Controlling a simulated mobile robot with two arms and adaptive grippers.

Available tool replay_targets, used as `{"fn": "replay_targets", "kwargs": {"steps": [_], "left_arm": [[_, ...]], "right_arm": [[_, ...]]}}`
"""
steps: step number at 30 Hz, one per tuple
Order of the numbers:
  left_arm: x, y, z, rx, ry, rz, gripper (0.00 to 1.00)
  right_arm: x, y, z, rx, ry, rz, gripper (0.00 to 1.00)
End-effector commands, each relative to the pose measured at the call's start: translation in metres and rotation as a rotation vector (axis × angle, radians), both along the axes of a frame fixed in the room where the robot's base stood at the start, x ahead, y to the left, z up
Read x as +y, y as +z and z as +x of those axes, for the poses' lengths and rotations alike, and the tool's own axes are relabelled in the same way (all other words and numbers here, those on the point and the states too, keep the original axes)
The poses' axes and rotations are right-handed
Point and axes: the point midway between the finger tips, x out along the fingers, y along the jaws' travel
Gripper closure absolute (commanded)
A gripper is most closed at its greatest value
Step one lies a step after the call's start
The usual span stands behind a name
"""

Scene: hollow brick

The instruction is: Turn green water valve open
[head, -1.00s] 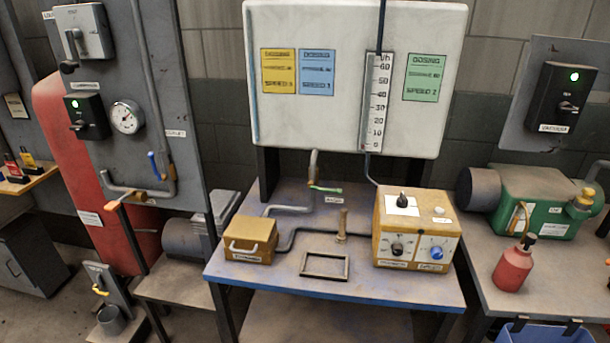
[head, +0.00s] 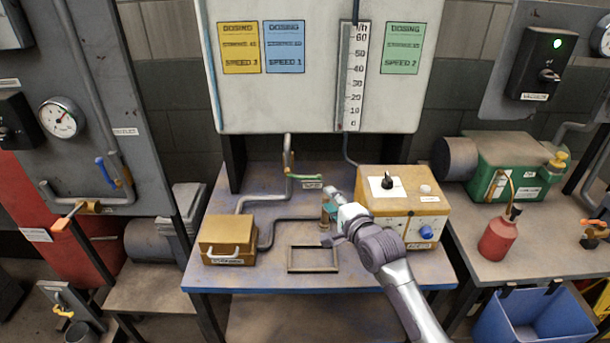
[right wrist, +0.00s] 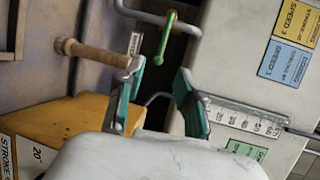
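The green water valve handle (head: 304,177) is a thin green lever on the grey pipe below the white panel, at the back of the middle table. In the right wrist view the green handle (right wrist: 166,38) lies beyond my fingertips, apart from them. My right gripper (head: 328,207) is over the table, in front of and to the right of the valve. In the right wrist view its two green-padded fingers (right wrist: 160,92) are spread with nothing between them. My left gripper is not in view.
A wooden peg (right wrist: 95,52) stands close to one right finger. The orange dosing box (head: 400,215) is just right of my gripper. A small orange box (head: 226,240) and a dark frame (head: 313,271) lie on the table (head: 335,283). The white panel (head: 310,110) stands behind.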

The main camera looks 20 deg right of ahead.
Motion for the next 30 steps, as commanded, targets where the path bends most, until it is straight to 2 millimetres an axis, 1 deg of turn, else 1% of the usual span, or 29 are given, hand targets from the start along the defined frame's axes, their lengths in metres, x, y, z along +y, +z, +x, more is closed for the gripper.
{"fn": "replay_targets", "kwargs": {"steps": [2,5,15,21,25,30], "left_arm": [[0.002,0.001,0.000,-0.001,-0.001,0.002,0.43],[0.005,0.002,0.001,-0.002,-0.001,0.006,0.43],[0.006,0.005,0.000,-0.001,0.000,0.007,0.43],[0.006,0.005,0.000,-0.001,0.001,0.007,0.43],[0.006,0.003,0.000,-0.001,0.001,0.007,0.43],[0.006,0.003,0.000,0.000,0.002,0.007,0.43]], "right_arm": [[-0.001,0.004,0.006,-0.011,-0.004,0.021,0.63],[0.001,0.002,0.016,-0.009,-0.004,0.022,0.63],[0.008,-0.009,0.077,-0.008,-0.003,0.018,0.63],[0.012,-0.015,0.109,-0.008,-0.004,0.017,0.63],[0.015,-0.018,0.123,-0.008,-0.003,0.018,0.63],[0.016,-0.020,0.134,-0.008,-0.003,0.018,0.63]]}}
